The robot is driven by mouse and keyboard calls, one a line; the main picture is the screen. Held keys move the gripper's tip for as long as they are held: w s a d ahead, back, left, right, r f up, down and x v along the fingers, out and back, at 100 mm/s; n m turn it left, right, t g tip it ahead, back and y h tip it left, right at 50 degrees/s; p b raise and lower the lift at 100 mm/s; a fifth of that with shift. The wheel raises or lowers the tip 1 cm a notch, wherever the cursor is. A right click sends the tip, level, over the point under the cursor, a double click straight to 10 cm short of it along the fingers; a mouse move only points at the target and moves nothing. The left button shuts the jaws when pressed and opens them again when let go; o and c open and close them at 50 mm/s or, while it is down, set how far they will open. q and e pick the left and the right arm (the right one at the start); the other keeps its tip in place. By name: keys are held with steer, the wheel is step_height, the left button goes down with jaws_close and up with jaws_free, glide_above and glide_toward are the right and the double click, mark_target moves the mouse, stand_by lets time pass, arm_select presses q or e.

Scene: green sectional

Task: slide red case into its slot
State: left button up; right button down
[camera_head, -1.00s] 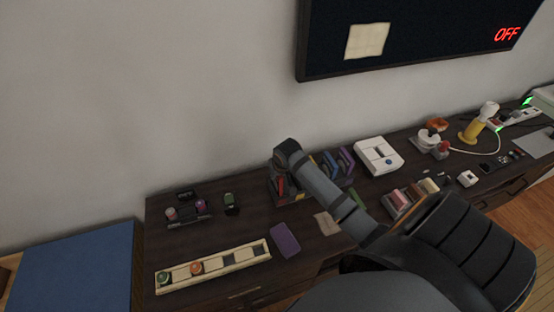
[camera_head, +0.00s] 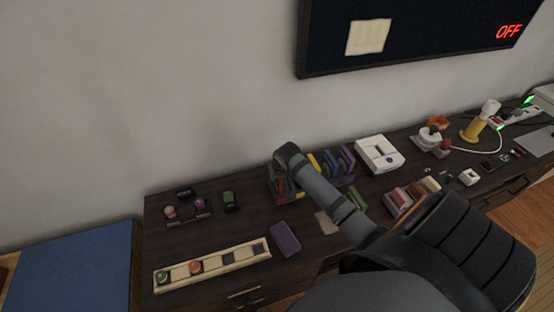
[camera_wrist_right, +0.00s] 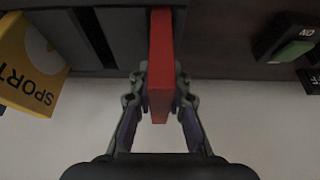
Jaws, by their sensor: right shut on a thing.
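The red case (camera_wrist_right: 160,62) is held upright between the fingers of my right gripper (camera_wrist_right: 161,88) in the right wrist view. Its far end is level with the dark slotted rack (camera_wrist_right: 122,30), at the right end of the row. I cannot tell how deep it sits. In the head view the rack (camera_head: 338,180) stands on the desk, and the red case (camera_head: 281,186) shows as a small red patch at its left end. My right arm hides part of the rack and the gripper there. My left gripper is not in view.
A yellow case (camera_wrist_right: 27,66) marked SPORT stands in the rack. Purple and blue cases (camera_head: 346,157) stand at its right side. A green-and-black switch (camera_wrist_right: 290,45) lies near the rack. A purple case (camera_head: 285,239) and a long cream tray (camera_head: 212,265) lie in front.

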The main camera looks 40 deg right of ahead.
steer(key=c, duration=1.2)
jaws_free()
steer(key=shift+f, duration=0.1)
steer(key=v, duration=1.2)
